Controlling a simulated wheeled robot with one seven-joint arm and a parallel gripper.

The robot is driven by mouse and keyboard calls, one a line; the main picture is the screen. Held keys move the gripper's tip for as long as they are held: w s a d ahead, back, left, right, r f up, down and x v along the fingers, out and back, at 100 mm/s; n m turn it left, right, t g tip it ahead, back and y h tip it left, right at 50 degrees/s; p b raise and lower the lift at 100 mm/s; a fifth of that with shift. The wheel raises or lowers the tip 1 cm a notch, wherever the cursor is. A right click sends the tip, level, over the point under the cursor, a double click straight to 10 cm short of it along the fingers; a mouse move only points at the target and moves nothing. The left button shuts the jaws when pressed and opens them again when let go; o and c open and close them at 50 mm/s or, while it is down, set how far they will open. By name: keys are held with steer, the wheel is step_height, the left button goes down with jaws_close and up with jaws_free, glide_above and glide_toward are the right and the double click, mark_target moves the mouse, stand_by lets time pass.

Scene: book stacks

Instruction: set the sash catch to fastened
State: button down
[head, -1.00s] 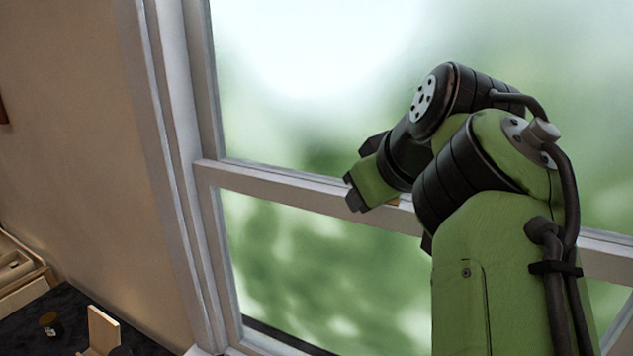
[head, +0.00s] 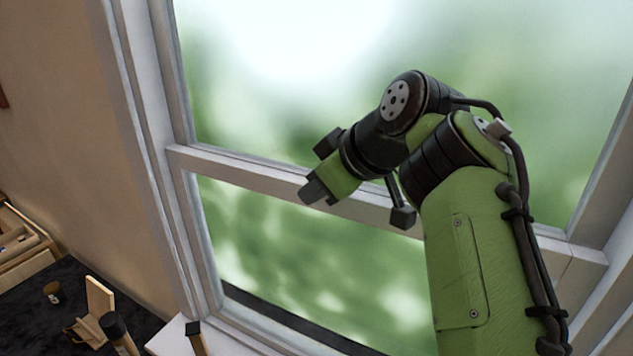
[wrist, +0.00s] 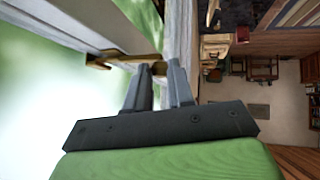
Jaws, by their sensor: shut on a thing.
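The sash catch (wrist: 122,58) is a brass-coloured fitting on the window's meeting rail in the wrist view. Its lever runs to the tips of my gripper (wrist: 158,67), whose two grey fingers are close together around the lever's end. In the head view my gripper (head: 309,192) is in front of the meeting rail (head: 240,171). The catch is hidden there behind my gripper and wrist. I cannot tell how far the lever is turned.
The window's left frame (head: 160,130) stands beside a beige wall (head: 60,110). A dark surface at lower left carries a small jar (head: 51,292) and a wooden stand (head: 99,298). The wrist view shows a room with furniture (wrist: 262,68) at right.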

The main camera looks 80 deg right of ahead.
steer(key=shift+r, duration=0.1)
steer(key=c, duration=1)
jaws_free()
steer(key=p+v, duration=0.1)
steer(key=v, duration=1.4)
steer(key=shift+s+a+r, duration=0.2)
steer(key=shift+s, duration=0.05)
steer(key=shift+w, duration=0.1)
